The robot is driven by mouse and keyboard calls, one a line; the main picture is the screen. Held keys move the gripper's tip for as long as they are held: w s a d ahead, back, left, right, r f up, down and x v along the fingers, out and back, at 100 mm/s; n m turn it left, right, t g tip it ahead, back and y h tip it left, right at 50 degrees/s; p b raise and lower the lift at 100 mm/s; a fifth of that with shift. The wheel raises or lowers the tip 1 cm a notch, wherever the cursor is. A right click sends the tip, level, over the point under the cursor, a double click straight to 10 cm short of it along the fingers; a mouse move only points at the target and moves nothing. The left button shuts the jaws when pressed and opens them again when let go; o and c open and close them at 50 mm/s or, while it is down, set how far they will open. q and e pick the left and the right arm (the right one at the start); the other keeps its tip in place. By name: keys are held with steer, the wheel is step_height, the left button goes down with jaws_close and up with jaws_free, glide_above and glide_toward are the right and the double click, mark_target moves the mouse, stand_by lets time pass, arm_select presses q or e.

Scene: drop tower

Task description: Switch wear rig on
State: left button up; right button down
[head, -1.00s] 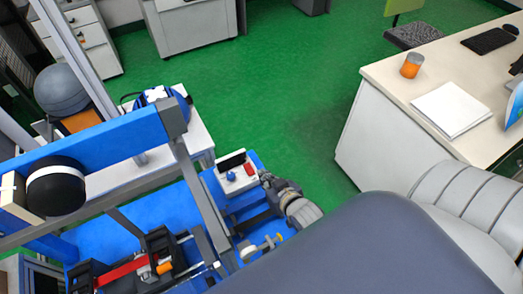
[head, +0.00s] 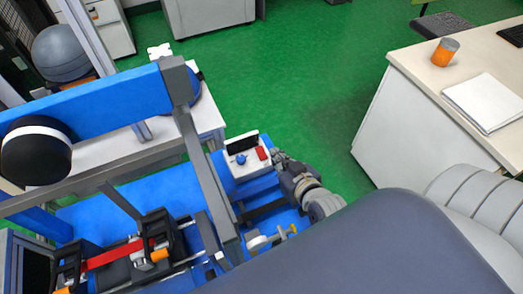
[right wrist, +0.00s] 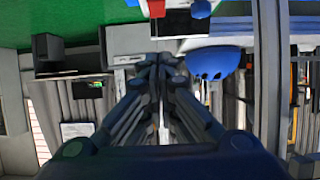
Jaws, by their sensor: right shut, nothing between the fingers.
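The wear rig is a blue and grey frame (head: 90,105) on the left of the head view. Its small white control box (head: 240,172) carries a black screen (head: 242,144), a blue knob (head: 241,159) and a red switch (head: 262,153). My right gripper (head: 278,156) is shut and empty, close to the right of the red switch; I cannot tell whether it touches the box. In the right wrist view the shut fingers (right wrist: 158,62) point ahead, with no object between them. My left gripper is not in view.
A black roller with a white band (head: 36,152) hangs on the frame. A red strap (head: 112,254) lies in a fixture below. A desk (head: 415,120) with an orange can (head: 445,51) and paper stands right. Green floor lies clear between.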

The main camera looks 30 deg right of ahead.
steer(key=shift+r, duration=0.15)
glide_above(262, 154)
steer(key=s, duration=0.1)
step_height(262, 154, down, 4)
steer(key=shift+a+f, duration=0.1)
steer(key=shift+f, duration=0.1)
steer(key=shift+w+f, duration=0.25)
steer(key=shift+f, duration=1)
steer(key=shift+w+f, duration=0.2)
steer(key=shift+f, duration=0.4)
